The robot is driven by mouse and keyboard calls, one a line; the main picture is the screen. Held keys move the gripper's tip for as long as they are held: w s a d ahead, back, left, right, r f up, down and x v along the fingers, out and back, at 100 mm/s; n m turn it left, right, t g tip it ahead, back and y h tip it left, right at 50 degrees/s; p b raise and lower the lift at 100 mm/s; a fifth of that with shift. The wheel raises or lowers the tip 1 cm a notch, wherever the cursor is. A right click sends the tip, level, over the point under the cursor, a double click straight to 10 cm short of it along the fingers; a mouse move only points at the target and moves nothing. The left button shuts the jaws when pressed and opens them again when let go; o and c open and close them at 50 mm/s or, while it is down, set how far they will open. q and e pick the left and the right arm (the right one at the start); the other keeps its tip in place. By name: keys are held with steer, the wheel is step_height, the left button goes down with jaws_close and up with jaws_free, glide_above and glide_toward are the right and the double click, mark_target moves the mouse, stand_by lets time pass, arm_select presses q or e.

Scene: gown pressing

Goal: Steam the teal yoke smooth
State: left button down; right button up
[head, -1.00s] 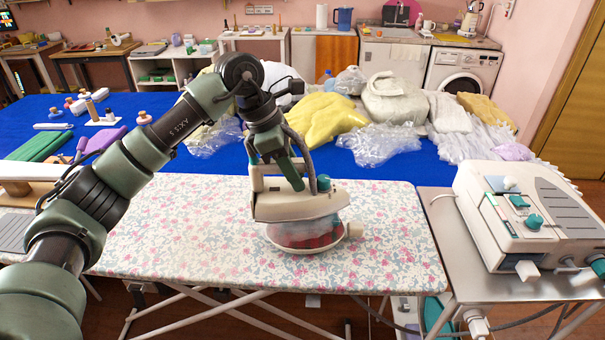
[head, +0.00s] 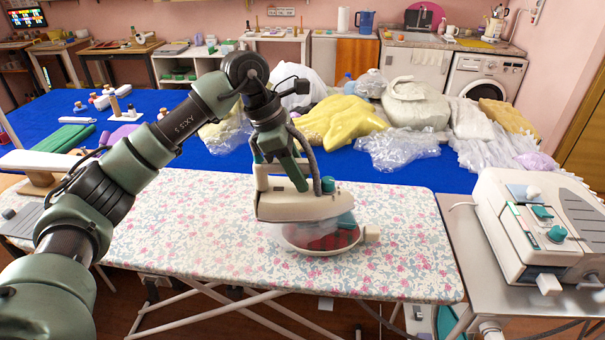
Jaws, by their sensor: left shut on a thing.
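My left gripper (head: 287,174) is shut on the handle of a white steam iron (head: 298,206) with a teal knob. I cannot tell whether the iron touches the cloth. My right gripper is not in view.
A white steam station (head: 525,232) with teal knobs stands on a metal stand at the right. Behind the board, a blue table (head: 215,160) holds yellow and white cloths and clear plastic. The board's left half is clear.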

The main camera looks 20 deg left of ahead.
arm_select(q)
steer(key=shift+s+a, duration=0.15)
steer(key=shift+a, duration=0.25)
step_height(320, 180, up, 7)
steer(key=p, duration=0.5)
steer(key=shift+r, duration=0.15)
